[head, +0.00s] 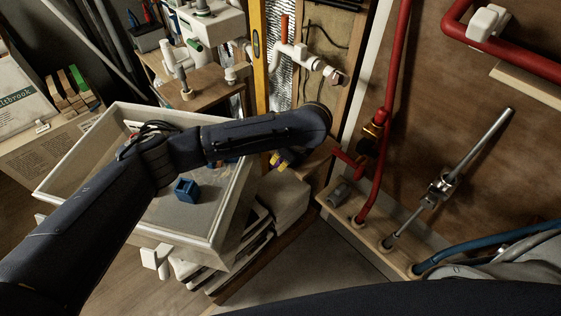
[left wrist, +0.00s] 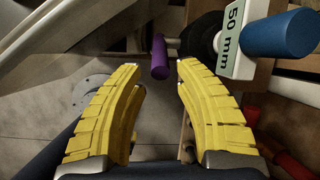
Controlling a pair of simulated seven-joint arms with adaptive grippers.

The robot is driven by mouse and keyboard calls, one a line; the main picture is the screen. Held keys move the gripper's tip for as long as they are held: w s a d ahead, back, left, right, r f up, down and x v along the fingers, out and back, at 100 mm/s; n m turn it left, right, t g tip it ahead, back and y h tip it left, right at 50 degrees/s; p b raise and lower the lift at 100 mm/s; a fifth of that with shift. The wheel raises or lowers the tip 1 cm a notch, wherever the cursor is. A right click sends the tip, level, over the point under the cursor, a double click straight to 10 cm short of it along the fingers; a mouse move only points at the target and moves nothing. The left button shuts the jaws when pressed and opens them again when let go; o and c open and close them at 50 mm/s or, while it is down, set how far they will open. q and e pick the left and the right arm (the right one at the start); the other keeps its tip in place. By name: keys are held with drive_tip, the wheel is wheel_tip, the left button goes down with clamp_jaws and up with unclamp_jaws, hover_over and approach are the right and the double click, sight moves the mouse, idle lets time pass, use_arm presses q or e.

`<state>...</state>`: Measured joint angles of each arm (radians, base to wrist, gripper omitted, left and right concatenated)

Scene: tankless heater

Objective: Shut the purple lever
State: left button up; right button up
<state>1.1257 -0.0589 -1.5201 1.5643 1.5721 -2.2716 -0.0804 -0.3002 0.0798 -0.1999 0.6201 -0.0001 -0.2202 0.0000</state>
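The purple lever (left wrist: 160,57) shows in the left wrist view as a short rounded handle at upper middle, attached to a pale horizontal bar. In the head view I cannot make it out, as my arm covers that area. My left gripper (left wrist: 161,75) is open, its two yellow ridged fingers spread apart. The lever's lower end appears between and just beyond the fingertips; I cannot tell whether they touch. In the head view the left gripper (head: 279,160) is mostly hidden behind my wrist, with a bit of yellow showing. My right gripper is not in view.
A white "50 mm" block (left wrist: 235,38) and a blue cylinder (left wrist: 280,34) sit right of the lever. A tray (head: 215,225) with a blue block (head: 186,190) lies under my left arm. Red pipes (head: 391,80) and a wall valve (head: 437,187) stand to the right.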

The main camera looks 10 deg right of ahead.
sight(282, 160)
use_arm(q)
drive_tip(key=shift+x, duration=2.4)
drive_tip(key=shift+c, duration=0.4)
clamp_jaws()
